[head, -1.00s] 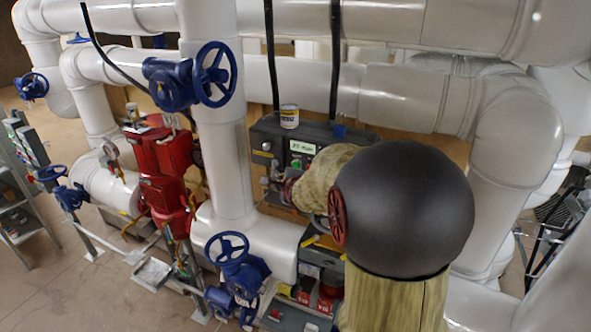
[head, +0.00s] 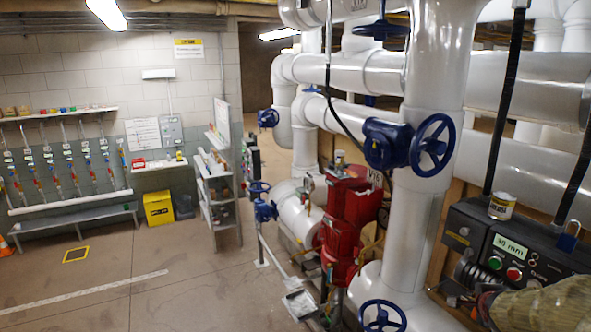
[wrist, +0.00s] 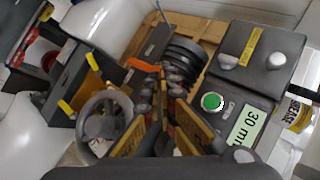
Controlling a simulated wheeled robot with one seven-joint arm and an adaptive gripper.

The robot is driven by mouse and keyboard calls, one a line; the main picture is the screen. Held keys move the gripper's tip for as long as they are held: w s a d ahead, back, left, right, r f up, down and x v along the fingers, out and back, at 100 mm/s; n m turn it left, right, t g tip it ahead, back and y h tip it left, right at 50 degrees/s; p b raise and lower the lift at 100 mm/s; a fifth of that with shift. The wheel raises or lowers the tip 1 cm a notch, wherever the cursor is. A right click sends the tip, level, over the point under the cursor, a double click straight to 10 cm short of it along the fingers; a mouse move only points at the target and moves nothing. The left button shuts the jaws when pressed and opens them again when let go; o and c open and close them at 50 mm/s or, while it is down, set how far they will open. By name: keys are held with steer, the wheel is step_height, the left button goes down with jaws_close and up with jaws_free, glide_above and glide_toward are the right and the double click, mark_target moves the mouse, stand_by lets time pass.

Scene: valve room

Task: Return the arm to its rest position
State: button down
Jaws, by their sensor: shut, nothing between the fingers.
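My gripper (wrist: 168,95) shows in the wrist view, its dark fingers with yellow sides drawn together and nothing held. It hangs in front of the black control box (wrist: 254,70), near its green button and "30 mm" label. In the head view my gripper (head: 466,284) is at the lower right beside the same control box (head: 530,240), small and partly cut by the arm's light covered link. Whether the fingers touch anything behind them cannot be told.
A grease can (head: 502,206) stands on the control box. A grey handwheel (wrist: 105,118) is left of the fingers. White pipes with blue valve wheels (head: 432,146) and a red pump unit (head: 347,225) stand close by. Open floor (head: 120,285) lies at the left.

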steer(key=s+a+f+n+g+y+b, duration=0.1)
steer(key=s+a+f+n+y+b, duration=0.1)
steer(key=s+a+f+n+b, duration=0.5)
steer(key=s+a+f+n+g+y+b, duration=0.1)
steer(key=s+a+f+n+b, duration=0.6)
steer(key=a, duration=0.9)
steer(key=s+a+f+n+g+y+b, duration=0.1)
steer(key=s+a+f+n+y+b, duration=0.1)
steer(key=s+a+f+n+b, duration=0.5)
steer(key=shift+s+a+n+y+b, duration=0.3)
steer(key=shift+s+a+b, duration=1.85)
steer(key=shift+s+b, duration=0.65)
steer(key=shift+w+d+r, duration=0.1)
steer(key=shift+w, duration=0.1)
